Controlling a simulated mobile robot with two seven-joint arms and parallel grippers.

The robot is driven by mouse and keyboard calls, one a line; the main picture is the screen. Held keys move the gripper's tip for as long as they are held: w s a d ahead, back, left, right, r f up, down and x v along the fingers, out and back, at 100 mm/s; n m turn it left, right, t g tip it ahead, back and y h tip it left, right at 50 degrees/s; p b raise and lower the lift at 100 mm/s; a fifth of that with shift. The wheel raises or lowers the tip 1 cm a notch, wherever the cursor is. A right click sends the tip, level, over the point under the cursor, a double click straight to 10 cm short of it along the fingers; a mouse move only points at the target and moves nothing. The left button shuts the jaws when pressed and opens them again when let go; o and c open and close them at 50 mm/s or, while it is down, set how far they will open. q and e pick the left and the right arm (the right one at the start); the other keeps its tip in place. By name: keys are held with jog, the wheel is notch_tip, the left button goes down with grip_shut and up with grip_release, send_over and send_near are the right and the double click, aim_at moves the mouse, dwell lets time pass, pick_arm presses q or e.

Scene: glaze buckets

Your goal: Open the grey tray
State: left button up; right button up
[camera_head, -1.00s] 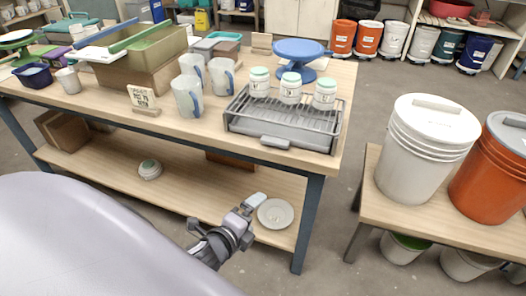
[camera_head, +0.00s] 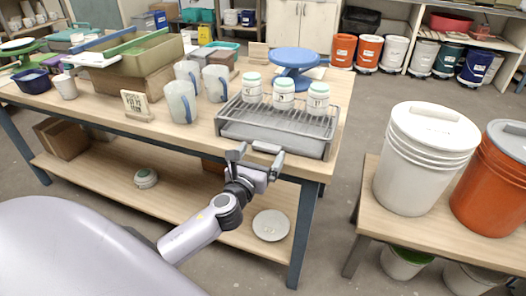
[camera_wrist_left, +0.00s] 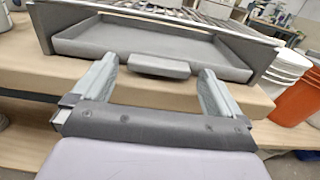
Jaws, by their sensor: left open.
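The grey tray (camera_head: 270,139) sits under a wire rack (camera_head: 285,112) at the front right of the wooden table. Its short front handle (camera_head: 267,147) sticks out over the table's front edge; the handle shows in the left wrist view (camera_wrist_left: 159,66) too. Three white jars with green lids (camera_head: 283,95) stand on the rack. My left gripper (camera_head: 258,154) is open and empty, just in front of the handle. In the left wrist view its fingers (camera_wrist_left: 160,86) are wide apart, one to each side of the handle, which appears slightly beyond them. My right gripper is not in view.
Mugs (camera_head: 182,101) and a small sign (camera_head: 136,104) stand left of the rack, and a blue turntable (camera_head: 299,60) behind it. A plate (camera_head: 271,225) lies on the lower shelf. White (camera_head: 420,165) and orange (camera_head: 490,190) buckets stand on a bench at right.

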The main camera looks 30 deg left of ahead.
pick_arm(q)
jog(key=shift+x, duration=1.05)
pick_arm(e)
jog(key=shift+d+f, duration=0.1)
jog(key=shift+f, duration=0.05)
